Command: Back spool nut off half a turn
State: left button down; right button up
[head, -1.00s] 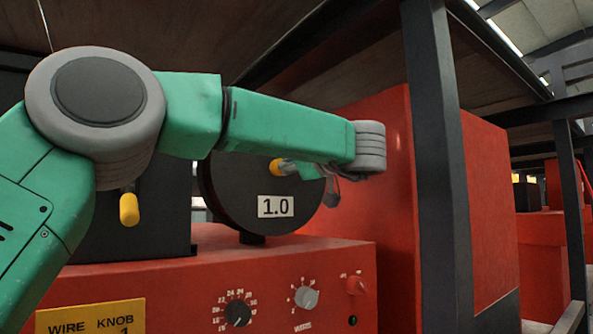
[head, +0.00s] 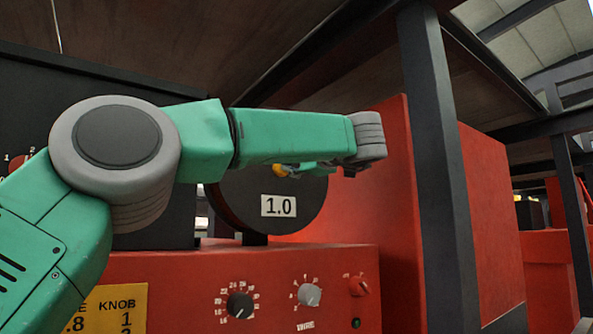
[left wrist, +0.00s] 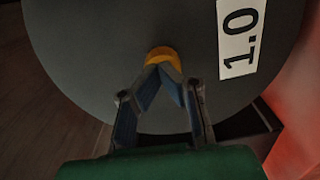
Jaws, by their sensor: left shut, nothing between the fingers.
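The spool (head: 240,208) is a dark round disc with a white "1.0" label (head: 278,206), standing on the red machine. Its nut (head: 279,170) is a small yellow piece near the disc's middle, partly hidden by my arm in the head view. In the left wrist view the yellow nut (left wrist: 158,53) stands out on the grey disc (left wrist: 100,50). My left gripper (left wrist: 168,72) has its fingertips together right at the nut's lower edge, with nothing between them. Whether the tips touch the nut I cannot tell. My right gripper is out of view.
The red machine front (head: 200,275) carries a black dial (head: 240,305), a grey knob (head: 309,294) and a red switch (head: 359,287). A yellow sign (head: 118,308) is at lower left. A dark post (head: 440,160) stands right of my arm, before a red panel (head: 385,220).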

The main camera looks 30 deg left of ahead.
pick_arm(q)
jog(key=shift+a+n+b, duration=0.15)
jog(key=shift+n+b, duration=1.1)
jog(key=shift+n, duration=1.5)
jog(key=shift+a+n+b, duration=0.15)
jog(key=shift+n+b, duration=1.05)
jog(key=shift+n, duration=1.55)
jog(key=c, duration=1.1)
grip_release()
jog(key=shift+w, duration=0.25)
jog(key=shift+a+f, duration=0.2)
jog(key=shift+a, duration=0.25)
